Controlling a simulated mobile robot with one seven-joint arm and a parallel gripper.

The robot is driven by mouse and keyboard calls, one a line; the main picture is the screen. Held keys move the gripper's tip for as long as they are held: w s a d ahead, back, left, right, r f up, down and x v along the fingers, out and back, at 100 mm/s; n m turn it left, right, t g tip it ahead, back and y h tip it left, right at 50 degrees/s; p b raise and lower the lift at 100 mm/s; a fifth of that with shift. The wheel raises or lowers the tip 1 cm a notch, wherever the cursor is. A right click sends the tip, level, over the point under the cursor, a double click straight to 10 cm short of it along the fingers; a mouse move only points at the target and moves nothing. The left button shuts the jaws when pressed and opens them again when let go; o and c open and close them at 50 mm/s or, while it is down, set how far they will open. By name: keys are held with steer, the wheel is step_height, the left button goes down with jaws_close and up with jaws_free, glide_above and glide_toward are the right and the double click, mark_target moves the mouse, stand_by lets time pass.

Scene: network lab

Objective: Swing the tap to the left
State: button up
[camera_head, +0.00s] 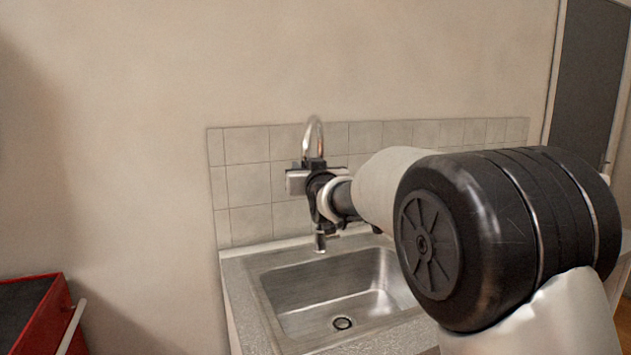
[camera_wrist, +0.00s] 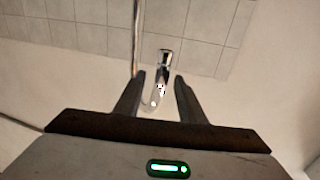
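The chrome tap (camera_head: 314,121) stands behind the sink, its curved neck rising above my gripper (camera_head: 299,181) in the head view. My gripper and wrist hide the middle of the tap. In the wrist view the tap's shiny spout (camera_wrist: 166,57) lies between the two fingers of my gripper (camera_wrist: 159,76), which are apart. A straight chrome pipe of the tap runs upward just left of the spout. I cannot tell whether either finger touches the tap.
The steel sink (camera_head: 290,283) lies below my arm, set in a grey worktop (camera_head: 244,297). A tiled splashback (camera_head: 240,183) is close behind the tap. A red cabinet (camera_head: 62,308) stands at the lower left. The space left of the tap is clear.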

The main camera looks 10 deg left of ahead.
steer(key=v, duration=1.1)
steer(key=shift+b, duration=0.3)
steer(key=shift+c, duration=0.4)
